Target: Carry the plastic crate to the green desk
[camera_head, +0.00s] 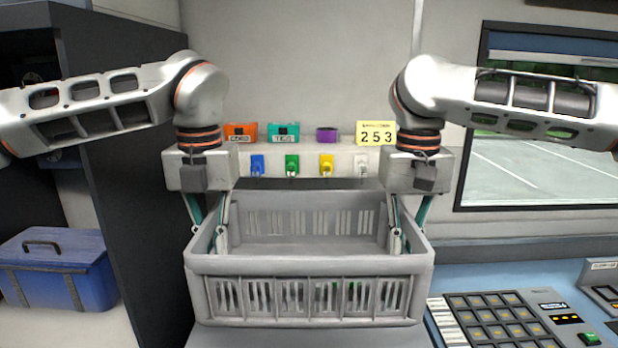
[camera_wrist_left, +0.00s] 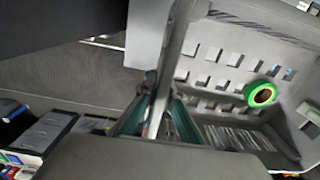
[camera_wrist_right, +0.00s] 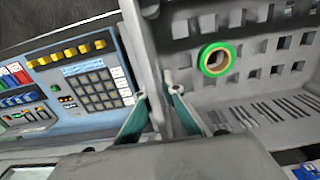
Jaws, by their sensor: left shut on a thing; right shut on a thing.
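The grey plastic crate (camera_head: 310,265), with slotted walls, is upright in front of me in the head view. My left gripper (camera_head: 207,230) is shut on its left wall, and my right gripper (camera_head: 408,230) is shut on its right wall. In the left wrist view the fingers (camera_wrist_left: 156,110) straddle the crate wall; the right wrist view (camera_wrist_right: 173,105) shows the same. A green tape roll (camera_wrist_right: 217,59) lies inside the crate. I cannot tell whether the crate's bottom touches the surface below. I cannot make out a green desk.
A blue console (camera_head: 515,315) with keys is close on the right. A dark cabinet (camera_head: 130,210) and blue toolbox (camera_head: 60,270) are at left. Behind the crate, a wall shelf (camera_head: 335,160) holds orange and teal boxes, a purple item, a yellow "253" sign and coloured hanging tags.

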